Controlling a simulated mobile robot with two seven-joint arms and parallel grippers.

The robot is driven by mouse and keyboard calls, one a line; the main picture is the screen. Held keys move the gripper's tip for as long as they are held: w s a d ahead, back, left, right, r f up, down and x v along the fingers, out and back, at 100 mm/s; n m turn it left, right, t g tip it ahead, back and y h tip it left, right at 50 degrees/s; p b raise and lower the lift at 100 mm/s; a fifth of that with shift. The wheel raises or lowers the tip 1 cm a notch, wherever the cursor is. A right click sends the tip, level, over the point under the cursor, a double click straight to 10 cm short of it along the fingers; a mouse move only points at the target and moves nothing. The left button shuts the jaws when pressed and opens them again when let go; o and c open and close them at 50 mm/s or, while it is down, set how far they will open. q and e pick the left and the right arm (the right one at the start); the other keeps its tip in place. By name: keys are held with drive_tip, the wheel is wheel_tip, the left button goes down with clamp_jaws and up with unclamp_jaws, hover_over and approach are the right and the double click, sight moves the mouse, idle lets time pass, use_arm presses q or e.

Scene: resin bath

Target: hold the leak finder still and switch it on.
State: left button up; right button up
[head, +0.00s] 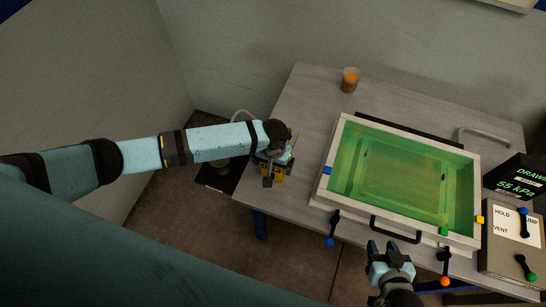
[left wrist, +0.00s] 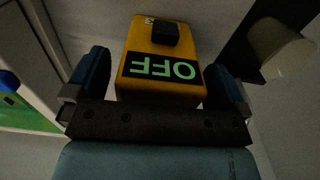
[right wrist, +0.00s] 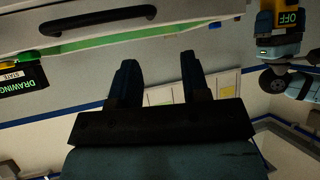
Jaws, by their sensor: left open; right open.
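The leak finder (left wrist: 163,48) is a yellow box with a black switch on top and a dark display reading OFF in green. In the left wrist view it stands between the two fingers of my left gripper (left wrist: 158,88), which is open around it. Contact with the fingers cannot be told. In the head view the leak finder (head: 266,173) sits at the table's left edge, partly hidden by my left gripper (head: 272,170). My right gripper (head: 391,257) is open and empty in front of the bath. The leak finder (right wrist: 289,18) also shows in the right wrist view.
A white-framed bath (head: 333,163) with green inside fills the table's middle. A cup of orange liquid (head: 350,80) stands behind it. Coloured clamps line the bath's near edge.

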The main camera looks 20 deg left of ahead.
use_arm(q)
drive_tip(key=shift+f, duration=0.1)
drive_tip(key=c, duration=1)
use_arm(e)
clamp_jaws()
idle(1.2)
